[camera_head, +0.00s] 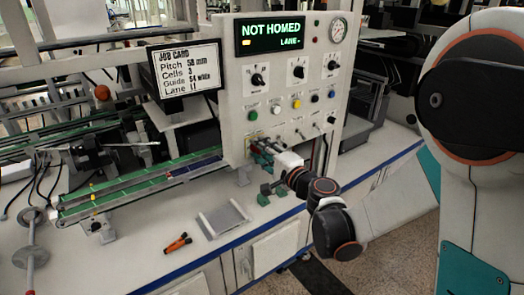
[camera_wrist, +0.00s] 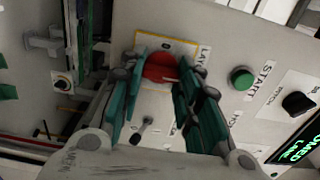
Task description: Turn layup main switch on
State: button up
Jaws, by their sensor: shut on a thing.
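A red round switch knob (camera_wrist: 160,67) on a yellow-edged plate (camera_wrist: 193,47) shows in the wrist view, beside a label beginning "LAY". My gripper (camera_wrist: 163,74) has its green fingers on either side of the knob, shut on it. The fingers hide part of the knob's sides, so its turn angle is unclear. In the head view my gripper (camera_head: 262,152) is at the lower left of the upright control panel (camera_head: 237,95), and it mostly hides the knob. The panel display (camera_head: 270,34) is lit and reads "NOT HOMED" and "LANE -".
A green START button (camera_wrist: 242,79) and a black selector (camera_wrist: 298,103) are close to my fingers. A job card screen (camera_head: 186,68) stands left of the panel. Green conveyor rails (camera_head: 130,188), a grey tray (camera_head: 222,219) and an orange-handled tool (camera_head: 178,243) are on the bench.

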jog(key=o, duration=1.1)
jog(key=v, duration=1.2)
jog(key=s+d+n+g+h, duration=0.2)
jog(key=s+d+n+h, duration=0.1)
jog(key=s, duration=0.4)
jog(key=s+d+f+n+g+h, duration=0.1)
jog(key=s+d+n+g+h, duration=0.2)
jog(key=s, duration=0.4)
jog(key=s+d+f+n+g+h, duration=0.1)
jog(key=s+d+n+g+h, duration=0.2)
jog(key=s+d+n+h, duration=0.1)
jog(key=shift+s+d+f+n, duration=0.1)
jog(key=shift+s+d+n, duration=0.25)
jog(key=shift+s+d, duration=0.5)
jog(key=shift+s+d+n, duration=0.35)
jog(key=shift+s+d, duration=0.15)
jog(key=shift+s, duration=0.55)
